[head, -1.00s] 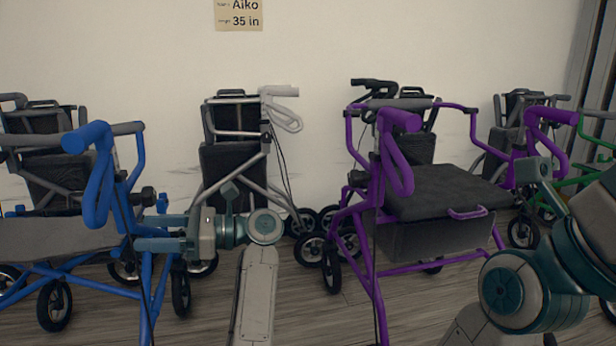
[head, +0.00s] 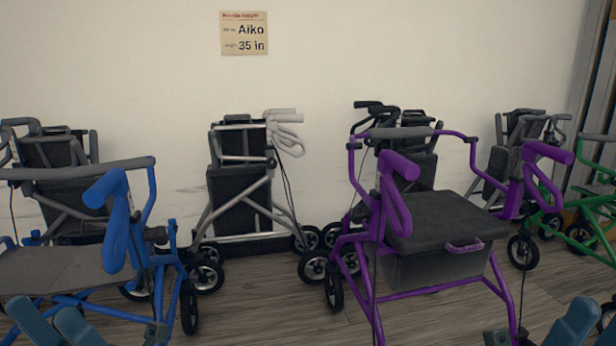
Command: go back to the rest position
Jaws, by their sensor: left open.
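My left gripper (head: 56,324) is at the bottom left edge of the head view. Its two teal fingers stand apart with nothing between them, in front of the blue rollator (head: 150,255). The rest of the left arm is mostly cut off by the lower edge. At the bottom right only teal parts of my right arm show; I cannot make out its gripper.
A purple rollator (head: 389,233) with a dark seat stands right of centre. A grey rollator (head: 265,200) and a black one (head: 413,160) stand by the wall. A green frame (head: 583,220) is at far right. Wood floor shows between.

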